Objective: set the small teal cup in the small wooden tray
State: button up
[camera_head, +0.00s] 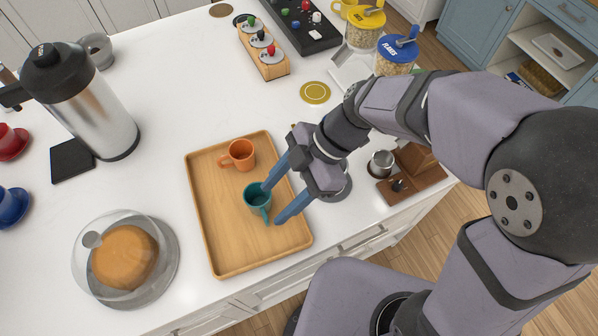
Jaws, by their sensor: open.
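The small wooden tray (222,236) lies on the white counter near its front edge. The teal cup (256,197) is inside the tray, right of its middle, and looks upright with its handle toward the front. An orange cup (238,154) stands in the back part of the same tray. My gripper (270,204) is open, reaching in from the right. Its two blue fingers are at the teal cup, one by the rim at the back and one to the right of the handle. I cannot tell whether either finger touches it.
A glass-domed cake (124,257) stands left of the tray, and a steel thermal jug (85,105) stands behind it. A wooden capsule rack (263,50) and lidded jars (396,53) are at the back. A metal cup (381,163) stands at the right.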

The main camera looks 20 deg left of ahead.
jog(key=b+v, duration=0.1)
jog(key=v, duration=0.7)
jog(key=shift+d, duration=0.1)
jog(key=w+d+f+m+t+h, duration=0.1)
jog(key=d+f+m, duration=0.2)
jog(key=d+m, duration=0.3)
jog(key=w+d+f+m+t+h, duration=0.1)
jog(key=d+f+m+t, duration=0.1)
jog(key=d+m, duration=0.4)
jog(key=w+d+f+m+t+h, duration=0.1)
jog(key=w+d+f+m, duration=0.1)
jog(key=d+f+m, duration=0.3)
jog(key=shift+d+m+h, duration=0.2)
jog(key=shift+m, duration=0.8)
jog(key=shift+d+m+h, duration=0.2)
jog(key=shift+d+m, duration=0.05)
jog(key=shift+m, duration=0.75)
jog(key=s+d+f+m+t+h, duration=0.1)
jog(key=d+f+m, duration=0.2)
jog(key=d+m, duration=0.2)
jog(key=shift+d+h, duration=0.3)
jog(key=shift+d, duration=0.7)
